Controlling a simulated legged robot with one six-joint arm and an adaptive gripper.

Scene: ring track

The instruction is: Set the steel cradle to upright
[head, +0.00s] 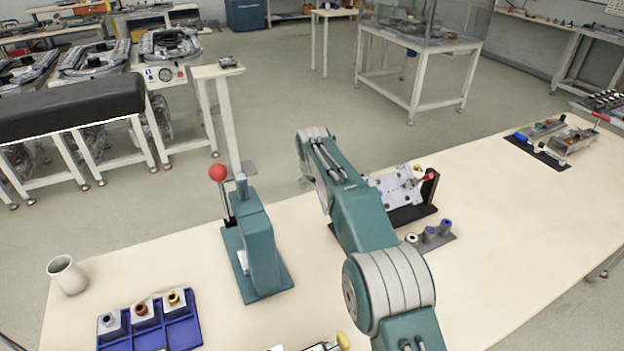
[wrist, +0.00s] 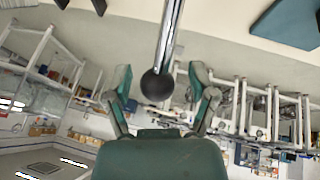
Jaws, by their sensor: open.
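The steel cradle (head: 393,190) is a pale metal plate with dark holes, tilted on a black base (head: 412,216), right of my arm in the head view. A red-tipped part (head: 428,177) shows at its right side, and my arm covers its left edge. In the wrist view my gripper (wrist: 163,92) is open, with teal fingers on either side of a dark ball knob (wrist: 157,85) on a shiny steel rod (wrist: 170,35). I see no clear grip on the knob. Which device the rod belongs to cannot be told. My fingers are hidden in the head view.
A teal press (head: 259,245) with a red-ball lever (head: 218,173) stands left of my arm. A blue tray (head: 183,334) with parts and a white mug (head: 67,275) are at the left. A small grey holder (head: 440,241) sits before the cradle.

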